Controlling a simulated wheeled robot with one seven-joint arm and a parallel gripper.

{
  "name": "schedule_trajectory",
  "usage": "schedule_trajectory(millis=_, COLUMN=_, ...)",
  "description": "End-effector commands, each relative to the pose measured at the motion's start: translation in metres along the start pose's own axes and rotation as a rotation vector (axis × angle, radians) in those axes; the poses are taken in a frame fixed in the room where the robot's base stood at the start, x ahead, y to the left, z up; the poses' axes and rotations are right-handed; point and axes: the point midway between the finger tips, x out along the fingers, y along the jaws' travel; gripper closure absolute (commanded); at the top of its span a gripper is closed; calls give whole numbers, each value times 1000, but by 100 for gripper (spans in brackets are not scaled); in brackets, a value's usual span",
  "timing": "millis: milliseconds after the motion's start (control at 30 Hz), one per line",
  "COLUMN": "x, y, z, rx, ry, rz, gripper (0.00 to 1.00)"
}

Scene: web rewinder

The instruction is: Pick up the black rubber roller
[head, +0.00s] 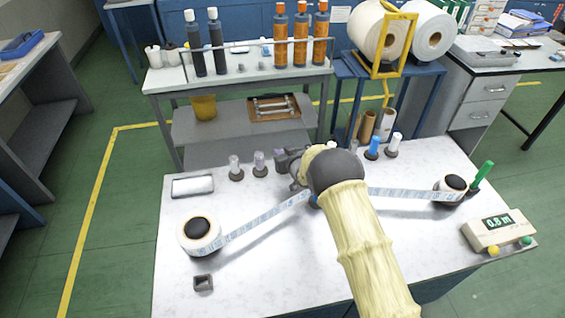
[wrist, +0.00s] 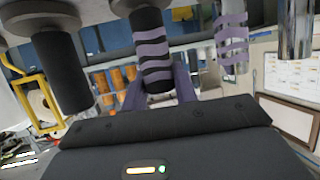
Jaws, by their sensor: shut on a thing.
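My gripper (head: 284,163) is at the back edge of the white table, low among a row of standing rollers. In the wrist view, which is upside down, its purple fingers (wrist: 160,92) are closed on a black roller with wavy purple bands (wrist: 152,48). That roller's lower end meets a grey base, and I see no gap there. A plain black roller (wrist: 62,72) stands beside it on its own base, apart from the fingers. In the head view my gripper and arm hide both black rollers.
A blue roller (head: 373,146) and a white one (head: 393,144) stand further right. A printed web (head: 262,218) runs between a left reel (head: 199,236) and a right reel (head: 449,188) under my arm.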

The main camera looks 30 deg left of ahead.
Motion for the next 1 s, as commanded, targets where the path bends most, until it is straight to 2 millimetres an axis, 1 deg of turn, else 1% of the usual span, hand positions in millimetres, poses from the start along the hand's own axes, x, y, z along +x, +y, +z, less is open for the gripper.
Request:
schedule_trajectory(millis=133, x=0, y=3, z=1, rx=0, ry=-2, rz=4, gripper=100)
schedule_trajectory(millis=667, x=0, y=-3, z=1, rx=-3, ry=-3, rz=-3, gripper=100)
schedule_trajectory(millis=700, x=0, y=-3, z=-6, rx=-4, ry=10, rz=-4, gripper=100)
schedule_trajectory(millis=1000, x=0, y=-2, z=-8, rx=-2, ry=10, rz=-2, gripper=100)
